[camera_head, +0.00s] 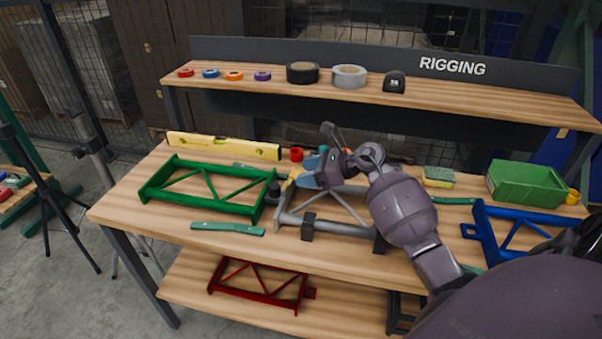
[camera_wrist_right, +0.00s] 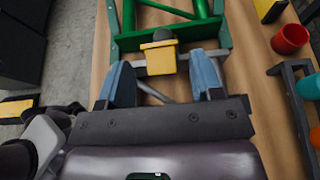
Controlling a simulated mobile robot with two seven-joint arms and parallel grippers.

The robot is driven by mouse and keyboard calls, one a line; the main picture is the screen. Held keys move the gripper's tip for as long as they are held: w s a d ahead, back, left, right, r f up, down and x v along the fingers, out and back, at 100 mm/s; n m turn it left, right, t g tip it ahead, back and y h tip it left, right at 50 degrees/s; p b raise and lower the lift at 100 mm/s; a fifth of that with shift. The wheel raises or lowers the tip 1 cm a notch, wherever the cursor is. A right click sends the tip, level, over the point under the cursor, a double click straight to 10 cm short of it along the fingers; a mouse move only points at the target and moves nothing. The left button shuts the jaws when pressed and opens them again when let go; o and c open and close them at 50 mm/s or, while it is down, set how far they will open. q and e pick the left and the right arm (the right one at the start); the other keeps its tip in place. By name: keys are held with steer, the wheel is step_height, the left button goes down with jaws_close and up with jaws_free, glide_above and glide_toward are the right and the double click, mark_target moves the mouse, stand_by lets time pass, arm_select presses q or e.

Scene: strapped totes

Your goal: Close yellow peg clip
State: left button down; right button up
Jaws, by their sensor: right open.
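The yellow peg clip (camera_wrist_right: 160,62) shows in the right wrist view as a yellow block with a dark round peg end behind it, beside the green frame (camera_wrist_right: 170,42). My right gripper (camera_wrist_right: 161,72) is open, with one blue finger on each side of the clip; whether they touch it I cannot tell. In the head view my right gripper (camera_head: 308,178) is over the joint between the green frame (camera_head: 215,205) and the grey frame (camera_head: 335,228). Only a small bit of yellow (camera_head: 290,181) shows by its fingers. My left gripper is not in view.
The wooden bench (camera_head: 150,232) also holds a yellow level (camera_head: 222,146), a red cup (camera_head: 296,154), a green-handled tool (camera_head: 228,228), a blue frame (camera_head: 520,232) and a green bin (camera_head: 527,184). Tape rolls stand on the raised shelf (camera_head: 430,98). A red frame (camera_head: 258,287) lies below.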

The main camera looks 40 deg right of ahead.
steer(key=shift+x, duration=1.1)
steer(key=shift+c, duration=0.4)
steer(key=c, duration=0.7)
